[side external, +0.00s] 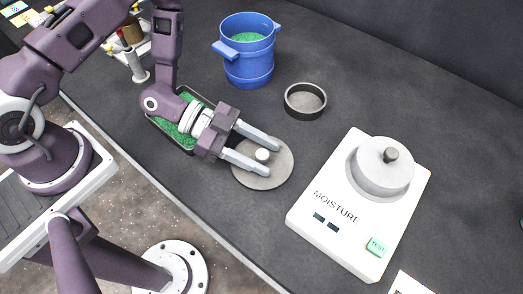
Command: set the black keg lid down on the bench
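The fingers hide parts of the lid. A blue keg (249,68) stands open at the back, with green granules inside. No lid is on it.
A tray of green granules (172,131) sits partly under my wrist. A shallow dark round dish (305,101) is behind the lid. A white moisture meter (334,235) with a domed cover (382,168) stands to the right. Bench front edge runs nearby; the back right is clear.

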